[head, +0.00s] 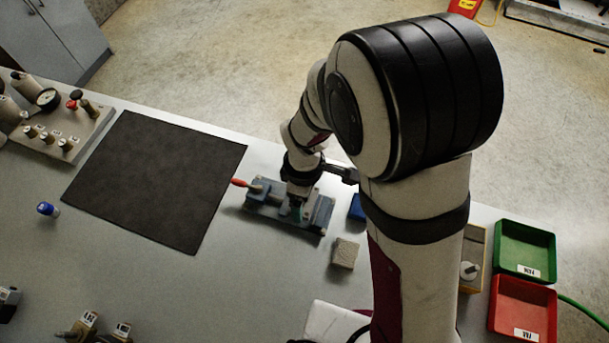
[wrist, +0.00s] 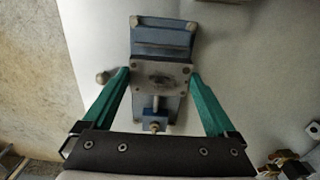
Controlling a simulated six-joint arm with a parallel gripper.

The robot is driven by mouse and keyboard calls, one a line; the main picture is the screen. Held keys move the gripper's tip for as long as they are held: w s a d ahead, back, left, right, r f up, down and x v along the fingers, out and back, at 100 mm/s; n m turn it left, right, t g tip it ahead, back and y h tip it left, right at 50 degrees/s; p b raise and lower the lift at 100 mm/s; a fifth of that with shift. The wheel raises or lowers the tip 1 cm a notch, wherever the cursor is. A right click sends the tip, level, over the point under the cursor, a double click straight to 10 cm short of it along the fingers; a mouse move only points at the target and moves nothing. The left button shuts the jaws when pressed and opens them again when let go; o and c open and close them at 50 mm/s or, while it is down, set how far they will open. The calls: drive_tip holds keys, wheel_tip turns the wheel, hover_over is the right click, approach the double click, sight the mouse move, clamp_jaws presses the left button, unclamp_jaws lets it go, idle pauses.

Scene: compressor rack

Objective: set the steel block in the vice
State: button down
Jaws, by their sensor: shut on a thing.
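The blue vice (head: 318,212) stands on the grey bench, right of the dark mat, and it also shows in the wrist view (wrist: 163,38). My gripper (head: 297,212) points down over the vice. In the wrist view its two green fingers (wrist: 160,76) are shut on the steel block (wrist: 146,72), a grey plate-like top with small holes at its corners and a dark mark in the middle. The block lies over the vice's middle, with the vice screw below it in the picture. I cannot tell whether it touches the vice bed. The head view mostly hides the block.
A beige block (head: 345,253) and a blue item (head: 357,207) lie right of the vice. A red handle (head: 240,183) sticks out left, near the dark mat (head: 155,180). Green (head: 524,248) and red (head: 522,306) trays stand at the right. A valve panel (head: 60,125) is far left.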

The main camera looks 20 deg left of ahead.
drive_tip(key=shift+f, duration=0.25)
idle(0.4)
drive_tip(key=shift+f, duration=0.35)
drive_tip(key=shift+f, duration=0.85)
unclamp_jaws()
drive_tip(key=shift+r, duration=3.55)
